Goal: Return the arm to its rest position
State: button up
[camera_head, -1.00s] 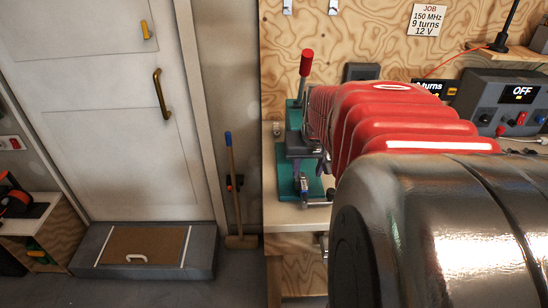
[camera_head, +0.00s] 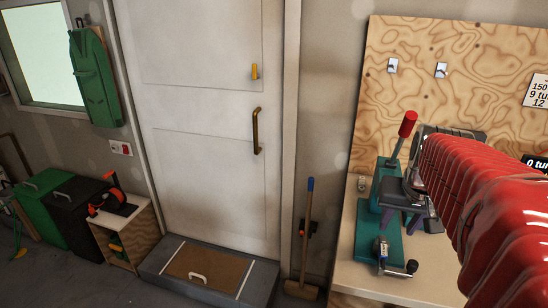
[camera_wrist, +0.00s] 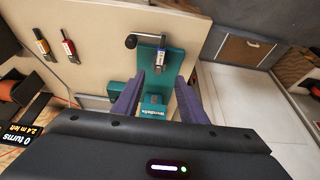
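My arm, in a red ribbed sleeve, reaches in from the right of the head view over the workbench. My gripper (camera_head: 404,212) is partly hidden by the arm and the machine's parts. Its purple fingers show spread apart in the wrist view (camera_wrist: 156,105), with nothing held between them. A teal machine (camera_head: 390,245) stands on the bench at the gripper, with a red-knobbed lever (camera_head: 408,123) and a small crank (camera_head: 398,268). In the wrist view the teal machine (camera_wrist: 150,62) lies beyond and between the fingers; I cannot tell whether they touch it.
The wooden bench (camera_head: 352,262) carries the machine, with a plywood back panel (camera_head: 440,50) behind. A door (camera_head: 210,130) with a step (camera_head: 200,275), a broom (camera_head: 306,230) and a low cabinet (camera_head: 130,235) stand left of it.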

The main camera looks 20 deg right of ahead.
jog(key=s+a+f+n+t+y, duration=0.1)
jog(key=s+a+n, duration=0.2)
jog(key=a, duration=1)
jog(key=s+a+f+n+t+y, duration=0.1)
jog(key=s+a+f+n, duration=0.1)
jog(key=a, duration=1.1)
jog(key=shift+s+a+n+y, duration=0.15)
jog(key=shift+s+n+y, duration=0.2)
jog(key=shift+n, duration=0.55)
jog(key=shift+f, duration=0.1)
jog(key=shift+c, duration=0.9)
